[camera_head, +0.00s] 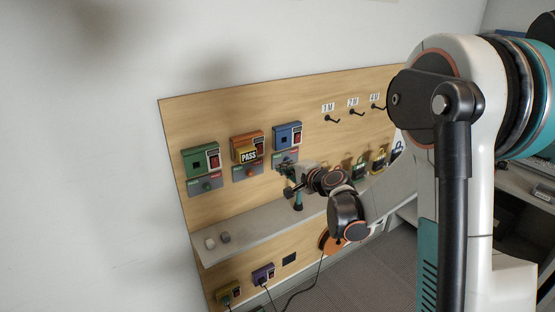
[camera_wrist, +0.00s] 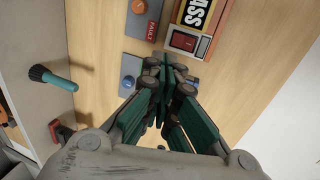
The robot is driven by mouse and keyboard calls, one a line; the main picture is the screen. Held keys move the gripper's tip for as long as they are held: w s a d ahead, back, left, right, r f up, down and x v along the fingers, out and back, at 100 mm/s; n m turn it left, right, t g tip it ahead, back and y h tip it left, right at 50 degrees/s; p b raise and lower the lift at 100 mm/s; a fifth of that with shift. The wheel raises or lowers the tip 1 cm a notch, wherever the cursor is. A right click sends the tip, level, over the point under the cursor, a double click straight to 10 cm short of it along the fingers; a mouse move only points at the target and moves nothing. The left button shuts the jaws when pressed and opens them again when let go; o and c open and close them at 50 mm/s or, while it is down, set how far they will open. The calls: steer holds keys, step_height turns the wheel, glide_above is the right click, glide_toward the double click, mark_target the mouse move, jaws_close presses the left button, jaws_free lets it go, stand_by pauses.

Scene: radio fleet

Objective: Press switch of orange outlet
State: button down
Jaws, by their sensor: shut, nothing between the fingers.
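The orange outlet (camera_head: 246,138) is mounted on the wooden board between a green and a blue outlet. It has a yellow and black PASS label across its front. Its red rocker switch (camera_wrist: 184,41) shows in the wrist view, beside the orange outlet's PASS label (camera_wrist: 197,12). My gripper (camera_head: 288,187) is shut and empty, below the blue outlet and to the lower right of the orange one. In the wrist view my gripper's fingertips (camera_wrist: 166,66) are close to the switch but look apart from it. The switch is small in the head view.
The green outlet (camera_head: 201,160) and blue outlet (camera_head: 287,134) flank the orange one, with grey knob plates below. A grey shelf (camera_head: 262,229) below holds a teal-handled tool (camera_head: 298,201) and small blocks. Hooks (camera_head: 355,111) and padlocks (camera_head: 379,160) are at the right.

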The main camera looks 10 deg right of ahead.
steer(key=shift+s+d+f, duration=0.1)
steer(key=shift+s+d, duration=0.15)
steer(key=shift+s, duration=0.55)
steer(key=s+a+r+n+g, duration=0.2)
steer(key=s+a+r+n, duration=0.15)
steer(key=s, duration=0.45)
steer(key=s+a+r+n+g, duration=0.2)
steer(key=s+a+r+n, duration=0.15)
steer(key=s, duration=0.45)
steer(key=s+d+f+n+g+h, duration=0.1)
steer(key=s+d+n+h, duration=0.1)
steer(key=s, duration=0.8)
steer(key=s+d+f+n+g+h, duration=0.2)
steer(key=s+n, duration=0.3)
steer(key=s, duration=0.6)
steer(key=shift+h, duration=0.3)
